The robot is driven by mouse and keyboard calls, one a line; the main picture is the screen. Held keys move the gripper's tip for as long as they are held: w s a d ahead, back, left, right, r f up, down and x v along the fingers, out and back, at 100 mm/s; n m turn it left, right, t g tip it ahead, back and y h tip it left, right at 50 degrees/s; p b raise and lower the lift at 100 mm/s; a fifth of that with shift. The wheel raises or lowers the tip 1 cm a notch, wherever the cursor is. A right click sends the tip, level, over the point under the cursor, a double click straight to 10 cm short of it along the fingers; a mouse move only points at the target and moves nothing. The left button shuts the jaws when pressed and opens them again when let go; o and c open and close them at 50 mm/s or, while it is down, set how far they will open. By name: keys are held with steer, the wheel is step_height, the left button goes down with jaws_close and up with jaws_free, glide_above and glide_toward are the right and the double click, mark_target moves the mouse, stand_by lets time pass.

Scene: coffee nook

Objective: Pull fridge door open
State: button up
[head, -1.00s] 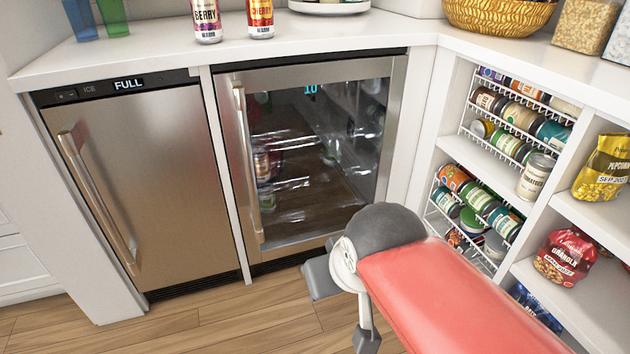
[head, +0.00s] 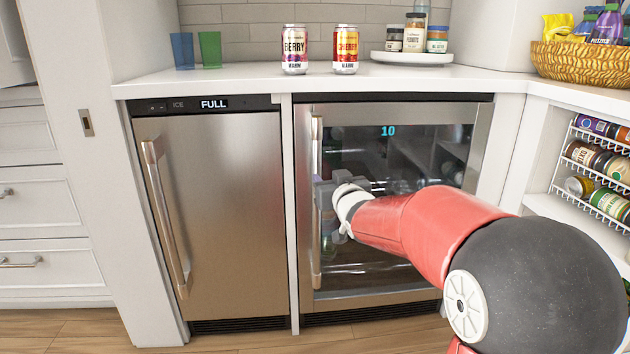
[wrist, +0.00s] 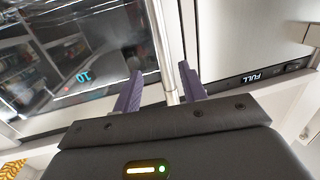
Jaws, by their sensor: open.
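The fridge (head: 395,285) has a steel-framed glass door, which looks closed, with a lit "10" on it. Its vertical handle (head: 316,262) is a metal bar along the door's left side. My gripper (head: 322,196) is at the handle, about mid-height, partly hidden by my own wrist. In the wrist view, the handle (wrist: 164,50) runs between the two purple fingers of my gripper (wrist: 162,84). The fingers are apart, one on each side of the bar. I cannot tell whether either finger touches it.
A steel ice maker (head: 225,215) with its own handle (head: 165,215) stands left of the fridge. The counter (head: 250,82) above holds two cans (head: 294,50), cups and a jar tray. Open shelves (head: 560,215) stand at the right. The floor in front is wood.

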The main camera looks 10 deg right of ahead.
mark_target(318, 168)
steer(key=shift+t+y, duration=0.3)
steer(key=shift+y, duration=0.1)
steer(key=w, duration=0.3)
steer(key=w+a, duration=0.1)
steer(key=w, duration=0.2)
steer(key=w+a, duration=0.1)
steer(key=w, duration=0.2)
steer(key=shift+f, duration=0.15)
jaws_close()
